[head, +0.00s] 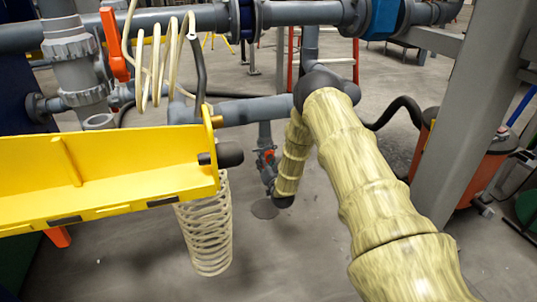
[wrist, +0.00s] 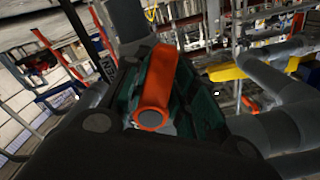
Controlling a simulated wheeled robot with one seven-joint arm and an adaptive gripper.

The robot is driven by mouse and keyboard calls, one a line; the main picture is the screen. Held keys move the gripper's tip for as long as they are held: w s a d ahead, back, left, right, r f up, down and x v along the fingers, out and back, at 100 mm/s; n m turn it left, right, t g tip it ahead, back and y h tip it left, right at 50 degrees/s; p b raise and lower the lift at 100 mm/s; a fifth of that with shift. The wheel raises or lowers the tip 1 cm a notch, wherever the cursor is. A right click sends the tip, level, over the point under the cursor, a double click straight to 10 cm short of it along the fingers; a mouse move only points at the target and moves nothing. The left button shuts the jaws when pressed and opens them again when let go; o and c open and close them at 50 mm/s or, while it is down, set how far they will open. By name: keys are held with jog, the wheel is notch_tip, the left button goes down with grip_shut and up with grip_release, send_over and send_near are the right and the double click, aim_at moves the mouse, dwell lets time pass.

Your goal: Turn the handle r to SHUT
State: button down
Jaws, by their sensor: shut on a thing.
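An orange-red lever handle (wrist: 160,82) with a round hub (wrist: 151,117) fills the middle of the wrist view. My gripper (wrist: 163,92) is shut on it, with dark green pads along both sides of the lever. The lever points up and slightly right in that view. In the head view my gripper (head: 267,166) is small and partly hidden, at the low pipe below the horizontal grey pipe. A bit of red (head: 268,154) shows there. No SHUT mark or letter r can be read.
A yellow beam (head: 110,175) with a pale coiled hose (head: 205,230) below it stands at the left. Another orange lever (head: 115,45) is at upper left. A grey post (head: 450,120) and a red-brown drum (head: 480,160) stand at the right. Grey pipes cross above.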

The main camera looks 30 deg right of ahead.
jog(key=m, duration=0.1)
jog(key=r+m, duration=0.1)
jog(key=m, duration=0.1)
jog(key=a+m, duration=0.1)
jog(key=shift+w+r+m, duration=0.25)
jog(key=shift+m, duration=0.15)
jog(key=m, duration=0.2)
jog(key=r+m, duration=0.1)
jog(key=m, duration=0.1)
jog(key=shift+w+a+r+b, duration=0.1)
jog(key=shift+a+r+b, duration=0.05)
jog(key=shift+b, duration=0.15)
jog(key=shift+r+m+b, duration=0.25)
jog(key=shift+m+b, duration=0.2)
jog(key=shift+m, duration=0.65)
jog(key=shift+r+m, duration=0.35)
jog(key=shift+m, duration=0.45)
jog(key=c, duration=1)
grip_release()
jog(key=shift+o, duration=0.6)
jog(key=shift+a+f, duration=0.15)
jog(key=p+v, duration=0.2)
jog(key=v, duration=0.5)
